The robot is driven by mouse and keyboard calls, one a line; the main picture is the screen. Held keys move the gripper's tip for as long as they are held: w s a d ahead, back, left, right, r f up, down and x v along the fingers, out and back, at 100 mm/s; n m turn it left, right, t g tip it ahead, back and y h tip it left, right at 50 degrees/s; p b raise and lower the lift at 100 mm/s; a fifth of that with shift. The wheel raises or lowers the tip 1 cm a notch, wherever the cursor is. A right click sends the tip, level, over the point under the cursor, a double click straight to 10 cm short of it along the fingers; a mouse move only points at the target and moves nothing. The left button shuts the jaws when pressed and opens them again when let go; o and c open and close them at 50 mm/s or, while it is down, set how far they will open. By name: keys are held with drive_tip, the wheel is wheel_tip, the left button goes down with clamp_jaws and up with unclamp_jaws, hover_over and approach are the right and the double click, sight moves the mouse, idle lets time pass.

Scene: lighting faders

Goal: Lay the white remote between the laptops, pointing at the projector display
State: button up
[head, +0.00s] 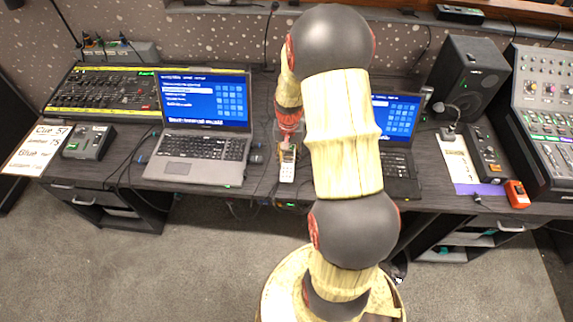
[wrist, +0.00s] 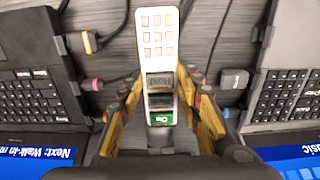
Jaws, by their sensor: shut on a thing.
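The white remote (head: 287,172) is in the gap between the left laptop (head: 193,148) and the right laptop (head: 399,160), near the desk's front edge in the head view. In the wrist view the remote (wrist: 158,40) has small pale buttons, dark keys and a green patch. My gripper (wrist: 159,88) is shut on its sides around the dark keys; it also shows in the head view (head: 287,147) at the remote's far end. I cannot tell whether the remote touches the desk. My arm hides part of the right laptop. I cannot make out a projector display.
Cables and plugs lie beside both laptops, including an orange-tipped plug (wrist: 88,42) and a dark connector (wrist: 235,78). A speaker (head: 467,78), a mixer (head: 545,105) and an orange device (head: 517,194) stand right. A lighting console (head: 105,93) stands left.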

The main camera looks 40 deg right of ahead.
sight(287, 159)
drive_tip(key=shift+w+f, duration=0.25)
drive_tip(key=shift+f, duration=0.1)
drive_tip(key=shift+w+f+b, duration=0.1)
drive_tip(key=shift+f+b, duration=0.75)
drive_tip(key=shift+f, duration=0.75)
drive_tip(key=shift+f, duration=0.1)
drive_tip(key=o, duration=1.2)
drive_tip(key=shift+o, duration=0.2)
